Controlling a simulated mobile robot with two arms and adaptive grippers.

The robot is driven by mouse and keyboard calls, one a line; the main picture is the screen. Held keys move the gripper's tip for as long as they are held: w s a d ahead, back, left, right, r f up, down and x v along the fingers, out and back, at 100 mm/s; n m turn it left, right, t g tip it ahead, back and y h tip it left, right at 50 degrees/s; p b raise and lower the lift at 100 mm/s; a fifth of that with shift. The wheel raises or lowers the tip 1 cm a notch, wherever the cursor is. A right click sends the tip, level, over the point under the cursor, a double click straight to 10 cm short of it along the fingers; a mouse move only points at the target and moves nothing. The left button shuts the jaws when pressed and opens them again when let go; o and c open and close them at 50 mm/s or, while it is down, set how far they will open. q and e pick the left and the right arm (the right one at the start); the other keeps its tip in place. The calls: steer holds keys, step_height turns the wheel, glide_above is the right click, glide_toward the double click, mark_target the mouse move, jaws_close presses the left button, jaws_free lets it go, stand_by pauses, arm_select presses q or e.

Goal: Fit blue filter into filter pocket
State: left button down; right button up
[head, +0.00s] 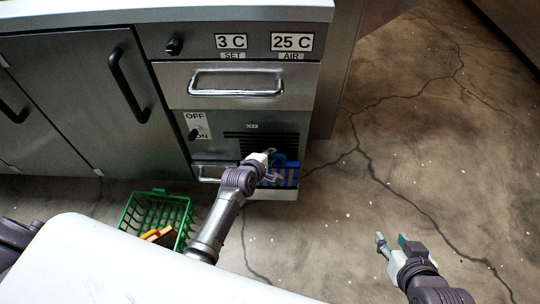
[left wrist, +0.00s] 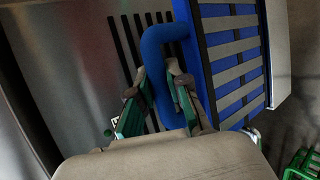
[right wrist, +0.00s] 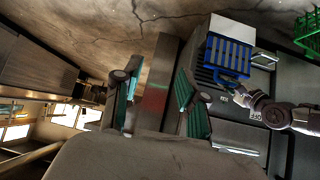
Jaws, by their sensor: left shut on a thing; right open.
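The blue filter (head: 291,177) is at the lower right of the steel cabinet front, near the dark vent slats (head: 262,145). It is a blue frame with grey slats in the left wrist view (left wrist: 233,65). My left gripper (head: 267,155) is shut on its blue bent handle (left wrist: 152,60). The filter also shows in the right wrist view (right wrist: 229,55), beside a pale panel (right wrist: 233,30). I cannot make out the pocket opening or whether the filter is inside it. My right gripper (head: 393,243) is open and empty, out over the floor to the right.
A green basket (head: 185,205) with orange-brown pieces stands on the floor left of my left arm. A drawer handle (head: 236,82) and an OFF/ON switch plate (head: 197,125) are on the cabinet. A white surface (head: 100,265) fills the lower left. Floor at right is clear.

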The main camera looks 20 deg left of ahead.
mark_target(270, 171)
arm_select(q)
steer(key=shift+f, duration=0.2)
arm_select(e)
steer(key=shift+w+a+r+t, duration=0.25)
steer(key=shift+w+r+t, duration=0.15)
steer(key=shift+w, duration=0.1)
arm_select(q)
steer(key=shift+f, duration=0.1)
arm_select(e)
steer(key=shift+w+a+r, duration=0.1)
steer(key=shift+w+r, duration=0.05)
steer(key=shift+w, duration=0.1)
arm_select(q)
steer(key=shift+f+b, duration=0.55)
steer(key=shift+b, duration=0.05)
arm_select(e)
steer(key=shift+w+a+r+t+y, duration=0.25)
steer(key=shift+w+r+t, duration=0.3)
steer(key=shift+r+t, duration=0.05)
steer(key=shift+w+a+r+t+y, duration=0.25)
steer(key=shift+w+r+t, duration=0.25)
steer(key=shift+r+t, duration=0.1)
arm_select(q)
steer(key=shift+f, duration=0.3)
arm_select(e)
steer(key=shift+w+a+r+t, duration=0.25)
steer(key=shift+w+r+t, duration=0.35)
steer(key=shift+r, duration=0.25)
